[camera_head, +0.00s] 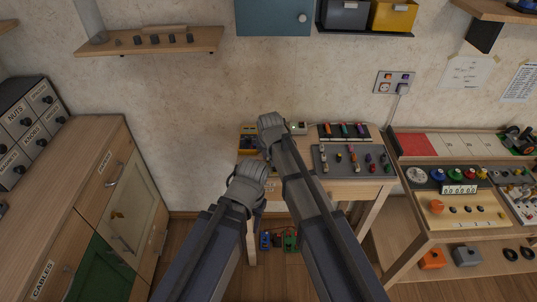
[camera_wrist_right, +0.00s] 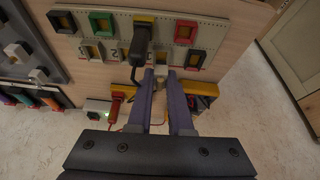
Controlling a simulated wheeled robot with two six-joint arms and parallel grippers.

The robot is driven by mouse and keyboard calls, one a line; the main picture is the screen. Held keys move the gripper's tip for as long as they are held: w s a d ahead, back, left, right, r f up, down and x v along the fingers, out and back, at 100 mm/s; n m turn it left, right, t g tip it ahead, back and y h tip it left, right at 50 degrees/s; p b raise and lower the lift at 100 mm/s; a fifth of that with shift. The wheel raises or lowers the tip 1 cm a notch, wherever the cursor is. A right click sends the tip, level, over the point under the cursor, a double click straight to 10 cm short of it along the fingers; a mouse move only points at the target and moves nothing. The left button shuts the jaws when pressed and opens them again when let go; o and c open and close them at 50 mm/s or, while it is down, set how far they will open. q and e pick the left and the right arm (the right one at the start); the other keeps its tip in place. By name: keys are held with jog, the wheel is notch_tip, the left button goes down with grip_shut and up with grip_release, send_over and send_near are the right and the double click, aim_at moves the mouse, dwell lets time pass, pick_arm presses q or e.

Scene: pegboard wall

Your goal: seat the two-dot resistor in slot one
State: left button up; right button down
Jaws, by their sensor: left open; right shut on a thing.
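My right gripper (camera_wrist_right: 160,74) is shut on a small pale piece (camera_wrist_right: 160,73) mostly hidden between its fingers. I cannot see dots on it, so I cannot tell if it is the two-dot resistor. A pale slot board (camera_wrist_right: 118,51) with coloured frames lies just past the fingertips. In the head view my right gripper (camera_head: 272,124) is over the table's left end. My left gripper (camera_head: 253,172) is open in front of the table; its fingertips are hard to make out.
A grey tray (camera_head: 330,169) with several small parts is on the table's right side. A black-and-yellow tool (camera_wrist_right: 140,42) with a cable stands on the board, close to the fingers. A red probe (camera_wrist_right: 117,92) lies nearby. A second bench (camera_head: 415,240) is at the right.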

aim_at(268, 154)
jog(key=shift+f+b, duration=0.7)
jog(key=c, duration=0.8)
grip_release()
jog(key=shift+r, duration=0.1)
jog(key=shift+o, duration=0.2)
jog(key=shift+r+p, duration=2.55)
jog(key=shift+p, duration=0.05)
jog(key=shift+f, duration=0.1)
